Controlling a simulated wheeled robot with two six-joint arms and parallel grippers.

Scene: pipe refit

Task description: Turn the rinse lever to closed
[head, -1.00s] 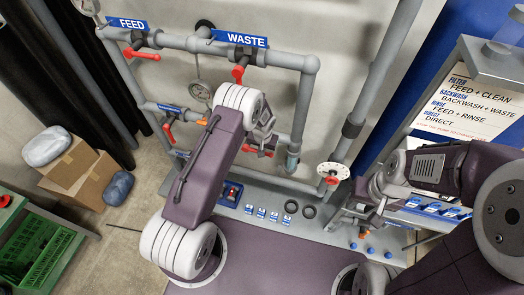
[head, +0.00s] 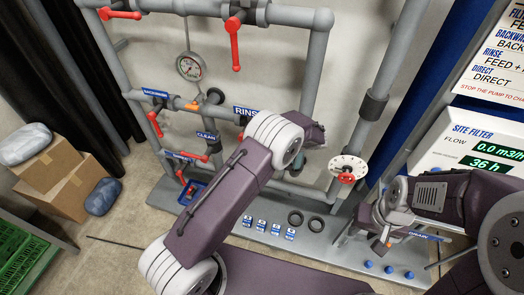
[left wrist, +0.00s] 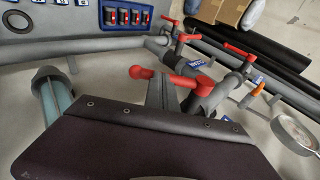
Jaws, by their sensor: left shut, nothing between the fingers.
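The RINSE label (head: 246,111) shows in the head view on the pipe wall. My left arm covers most of the rinse valve below it, and only a little red shows there. In the left wrist view a red lever (left wrist: 182,81), likely the rinse lever, lies close beyond my left gripper (left wrist: 162,95). The gripper is shut and empty, its fingers pointing towards that lever; I cannot tell whether they touch. In the head view the left fingers are hidden behind the wrist. My right gripper (head: 382,238) is low at the right, above the bench edge; its jaw opening is unclear.
Other red levers sit nearby, including a long one hanging down (head: 235,45) and one at the CLEAN branch (head: 191,158). A pressure gauge (head: 190,67) hangs left of RINSE. A dial valve (head: 347,170) and the SITE FILTER panel (head: 475,145) stand right. Boxes (head: 65,185) stand left.

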